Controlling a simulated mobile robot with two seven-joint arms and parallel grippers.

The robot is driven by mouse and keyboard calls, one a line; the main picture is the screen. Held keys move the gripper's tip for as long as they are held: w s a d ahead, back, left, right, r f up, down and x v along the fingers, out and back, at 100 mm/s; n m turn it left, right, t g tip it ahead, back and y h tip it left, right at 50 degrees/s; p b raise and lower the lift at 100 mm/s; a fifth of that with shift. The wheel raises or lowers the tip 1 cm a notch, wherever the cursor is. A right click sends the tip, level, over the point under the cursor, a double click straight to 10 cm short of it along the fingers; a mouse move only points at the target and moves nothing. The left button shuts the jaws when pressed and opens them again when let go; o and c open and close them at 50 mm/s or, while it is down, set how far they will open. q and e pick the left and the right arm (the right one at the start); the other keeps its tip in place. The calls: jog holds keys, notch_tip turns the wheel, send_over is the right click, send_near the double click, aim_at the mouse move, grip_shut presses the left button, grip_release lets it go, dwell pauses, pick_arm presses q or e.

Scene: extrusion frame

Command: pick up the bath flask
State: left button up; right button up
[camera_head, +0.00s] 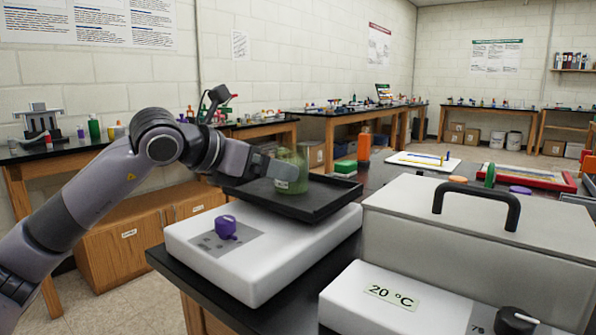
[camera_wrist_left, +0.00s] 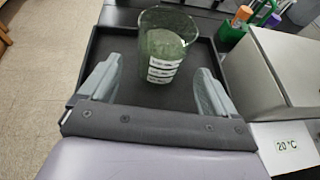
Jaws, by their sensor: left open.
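The bath flask is a greenish clear glass vessel (camera_head: 293,168) with a white marked label. It stands upright on a black tray (camera_head: 322,205) on top of a white device. It also shows in the left wrist view (camera_wrist_left: 165,40), near the tray's middle. My left gripper (camera_head: 280,172) comes in from the left at the flask's side. In the wrist view its two fingers are spread, one on each side of the flask's lower part, with a gap on both sides. It is open and empty. My right gripper is not in view.
The white shaker (camera_head: 245,275) carries a purple knob. A grey lidded bath (camera_head: 480,225) with a black handle and a 20 °C display stands close on the right. Behind the tray are an orange bottle (camera_head: 364,147) and a green block (camera_head: 345,167).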

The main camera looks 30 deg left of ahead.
pick_arm(q)
jog(key=x, duration=0.5)
jog(key=shift+w+d+f, duration=0.1)
jog(key=shift+w+f, duration=0.2)
jog(key=shift+f, duration=0.05)
jog(key=c, duration=1.2)
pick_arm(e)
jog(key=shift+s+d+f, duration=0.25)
pick_arm(q)
jog(key=shift+r, duration=0.15)
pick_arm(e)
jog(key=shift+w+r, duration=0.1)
pick_arm(q)
jog(key=shift+r, duration=0.1)
jog(key=shift+r+p, duration=0.5)
jog(key=shift+r, duration=0.35)
notch_tip(320, 180, up, 18)
jog(key=p, duration=0.5)
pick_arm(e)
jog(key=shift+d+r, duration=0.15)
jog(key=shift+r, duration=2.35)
